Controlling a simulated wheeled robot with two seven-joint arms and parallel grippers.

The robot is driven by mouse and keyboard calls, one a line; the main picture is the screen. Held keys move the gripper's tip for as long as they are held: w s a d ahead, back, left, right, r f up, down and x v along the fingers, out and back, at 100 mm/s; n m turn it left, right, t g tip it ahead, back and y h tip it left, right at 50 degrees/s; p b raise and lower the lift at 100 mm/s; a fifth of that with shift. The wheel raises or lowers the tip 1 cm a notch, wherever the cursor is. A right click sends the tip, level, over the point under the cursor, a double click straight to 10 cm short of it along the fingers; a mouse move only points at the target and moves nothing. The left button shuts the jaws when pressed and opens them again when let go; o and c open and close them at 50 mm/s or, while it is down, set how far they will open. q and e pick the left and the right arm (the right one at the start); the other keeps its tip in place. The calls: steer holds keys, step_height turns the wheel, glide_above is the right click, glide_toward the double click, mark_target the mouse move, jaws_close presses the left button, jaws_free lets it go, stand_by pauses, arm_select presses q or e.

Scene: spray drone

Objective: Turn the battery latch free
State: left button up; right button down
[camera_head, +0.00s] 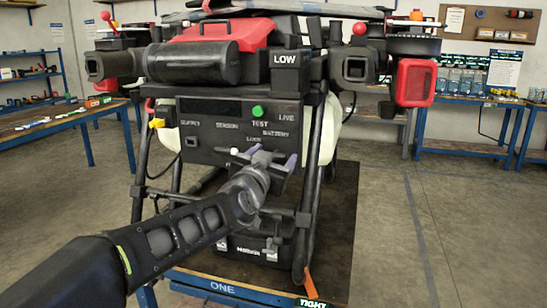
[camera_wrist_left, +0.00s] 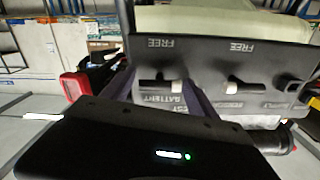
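The drone's dark control panel (camera_head: 225,130) faces me in the head view, with BATTERY and LOCK lettering at its right side. In the left wrist view, the battery latch (camera_wrist_left: 168,86) is a dark bar with a white tip, lying level below a FREE label, with BATTERY lettering under it. My left gripper (camera_head: 270,157) is at the panel's lower right. Its purple-tipped fingers (camera_wrist_left: 162,92) are apart, one on each side of the latch. Whether they touch it I cannot tell. The gripper hides part of the panel. My right gripper is not in view.
A second white-tipped latch (camera_wrist_left: 240,85) sits to the right under another FREE label in the wrist view. A green button (camera_head: 257,111) and LOW display (camera_head: 286,59) are above the gripper. A black case (camera_head: 250,247) stands below. Blue benches stand at both sides.

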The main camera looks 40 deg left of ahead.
arm_select(q)
steer(key=c, duration=1.2)
steer(key=shift+n, duration=0.3)
steer(key=n+b, duration=0.1)
steer(key=n, duration=0.3)
steer(key=shift+f, duration=0.1)
steer(key=n+b, duration=0.1)
steer(key=n, duration=0.3)
steer(key=shift+n, duration=0.4)
steer(key=n+b, duration=0.1)
steer(key=n, duration=0.7)
steer(key=shift+n+b, duration=0.3)
steer(key=shift+b, duration=0.1)
